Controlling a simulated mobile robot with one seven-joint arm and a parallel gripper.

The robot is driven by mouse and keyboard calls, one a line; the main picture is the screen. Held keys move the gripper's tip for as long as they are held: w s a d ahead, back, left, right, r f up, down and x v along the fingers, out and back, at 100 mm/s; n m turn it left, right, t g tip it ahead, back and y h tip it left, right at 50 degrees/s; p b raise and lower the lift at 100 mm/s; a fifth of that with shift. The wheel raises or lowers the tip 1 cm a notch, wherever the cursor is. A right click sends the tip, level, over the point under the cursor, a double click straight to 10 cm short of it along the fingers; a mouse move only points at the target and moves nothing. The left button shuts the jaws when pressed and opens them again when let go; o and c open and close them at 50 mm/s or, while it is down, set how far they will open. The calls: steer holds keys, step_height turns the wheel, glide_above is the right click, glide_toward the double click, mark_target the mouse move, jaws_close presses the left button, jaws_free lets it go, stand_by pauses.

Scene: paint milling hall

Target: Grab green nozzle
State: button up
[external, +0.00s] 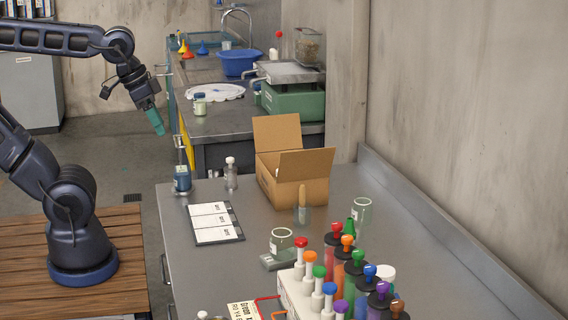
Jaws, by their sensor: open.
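A small green cone-shaped piece (350,227), which looks like the green nozzle, stands on the grey bench behind the rack of coloured tubes. Its lower part is hidden by the tubes in front. Green caps also show on a white-bodied tube (319,271) and on a dark-collared tube (357,257). My gripper (155,122), with teal fingers, is at the upper left, pointing down over the floor beside the bench. It is open, far from the green cone, and nothing shows between its fingers.
An open cardboard box (292,180) stands mid-bench. A clipboard (214,222), a blue-labelled jar (182,179), a small bottle (231,173) and a glass jar (281,240) stand nearby. The bench's right side is mostly clear. A wall runs along the right.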

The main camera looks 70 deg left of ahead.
steer(key=w+d+n+h, duration=0.2)
steer(key=w+n, duration=0.5)
steer(key=w, duration=0.6)
steer(key=n+g, duration=0.1)
steer(key=n, duration=2.1)
glide_above(347, 228)
steer(key=s+a, duration=0.2)
steer(key=a, duration=0.1)
step_height(347, 228, down, 23)
steer(key=shift+h, duration=0.3)
steer(key=x, duration=0.5)
steer(key=shift+s+d+f, duration=0.15)
steer(key=shift+d+f, duration=0.05)
steer(key=shift+f, duration=0.1)
steer(key=x, duration=0.2)
steer(key=a+x, duration=0.1)
steer(key=x, duration=0.1)
steer(key=shift+s+f, duration=0.15)
steer(key=shift+f, duration=0.05)
steer(key=shift+w+d+f, duration=0.2)
steer(key=shift+d+f, duration=0.05)
steer(key=shift+f, duration=0.2)
steer(key=c, duration=1.1)
